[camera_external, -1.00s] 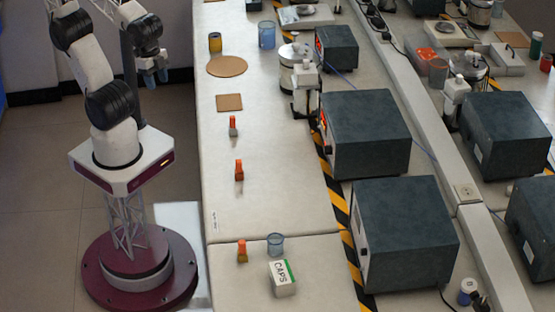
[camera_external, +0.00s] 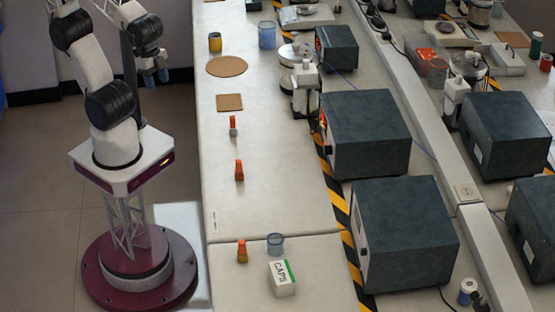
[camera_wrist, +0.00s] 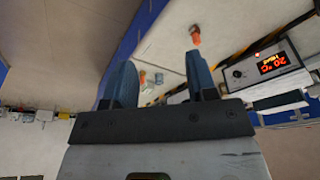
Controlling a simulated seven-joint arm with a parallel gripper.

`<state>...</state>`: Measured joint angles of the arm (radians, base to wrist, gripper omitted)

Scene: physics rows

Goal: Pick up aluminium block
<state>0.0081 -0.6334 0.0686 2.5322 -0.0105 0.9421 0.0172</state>
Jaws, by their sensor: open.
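Several small upright blocks with orange tops stand in a row on the pale bench (camera_external: 280,200). The farthest block (camera_external: 233,132) has a grey metallic lower part and looks like the aluminium one. The middle block (camera_external: 239,171) has a reddish-brown lower part, and the nearest block (camera_external: 242,252) a yellowish one. My gripper (camera_external: 156,78) hangs left of the bench, apart from all the blocks, with blue fingers. In the wrist view my gripper (camera_wrist: 160,78) is open and empty. An orange-topped block (camera_wrist: 195,36) shows beyond its right finger; I cannot tell which one.
A beaker (camera_external: 275,243) and a CAPS box (camera_external: 282,278) stand by the nearest block. A square cork mat (camera_external: 229,102) and a round one (camera_external: 227,66) lie beyond the farthest block. Dark instrument boxes (camera_external: 365,130) line the right. The bench around the blocks is mostly clear.

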